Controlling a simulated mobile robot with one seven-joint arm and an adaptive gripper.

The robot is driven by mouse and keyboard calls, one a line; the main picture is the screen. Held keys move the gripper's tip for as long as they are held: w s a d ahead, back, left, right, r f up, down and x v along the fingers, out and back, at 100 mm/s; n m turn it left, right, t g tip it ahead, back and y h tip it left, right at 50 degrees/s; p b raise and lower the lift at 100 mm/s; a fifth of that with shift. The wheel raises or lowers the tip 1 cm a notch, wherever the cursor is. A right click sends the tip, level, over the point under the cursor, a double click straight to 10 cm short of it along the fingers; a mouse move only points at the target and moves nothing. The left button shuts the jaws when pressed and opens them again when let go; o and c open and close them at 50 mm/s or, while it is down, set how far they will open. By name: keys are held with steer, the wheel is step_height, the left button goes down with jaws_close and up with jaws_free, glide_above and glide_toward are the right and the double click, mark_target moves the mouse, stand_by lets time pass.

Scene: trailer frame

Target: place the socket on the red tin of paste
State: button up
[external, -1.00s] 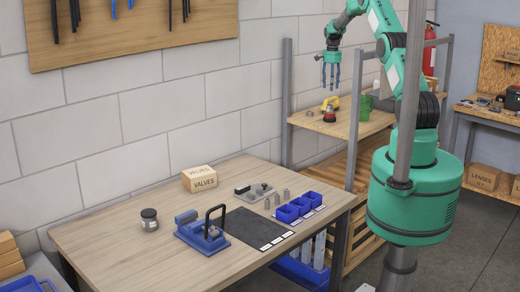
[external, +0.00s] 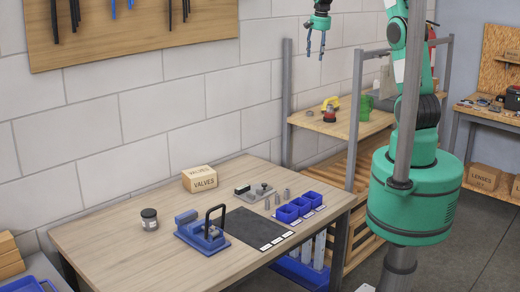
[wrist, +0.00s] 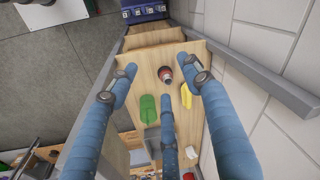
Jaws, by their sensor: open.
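Small grey metal cylinders (external: 277,199) stand on the workbench near the blue bins; I cannot tell whether one is the socket. My gripper (external: 315,54) has blue fingers and is open and empty, high above the left side of the shelf. In the wrist view, its fingers (wrist: 166,95) are spread wide over the shelf with nothing between them.
The shelf (external: 350,126) also holds a yellow object (wrist: 186,96) and a green one (wrist: 149,110). The workbench (external: 120,205) carries a VALVES box (external: 200,179), a dark jar (external: 149,219), a blue fixture (external: 203,236) and blue bins (external: 288,213). A grey post (external: 285,100) stands at the shelf's left.

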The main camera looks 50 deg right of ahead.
steer(key=s+a+r+n+t, duration=0.1)
steer(key=s+a+r+n, duration=0.3)
steer(key=s+a, duration=0.55)
steer(key=s+a+r+n+t, duration=0.1)
steer(key=s+a+r+n, duration=0.1)
steer(key=s+a+r, duration=0.55)
steer(key=s+a+f+n+t, duration=0.1)
steer(key=s+a+f+n, duration=0.1)
steer(key=s+a, duration=0.4)
steer(key=s+a+f+n+t, duration=0.1)
steer(key=s+a+f+n, duration=0.2)
steer(key=s+a, duration=0.4)
steer(key=s, duration=0.7)
steer(key=shift+f+y, duration=0.25)
steer(key=shift+y, duration=0.15)
steer(key=shift+s, duration=0.1)
step_height(320, 180, down, 18)
steer(key=b, duration=1.8)
steer(key=shift+f, duration=0.15)
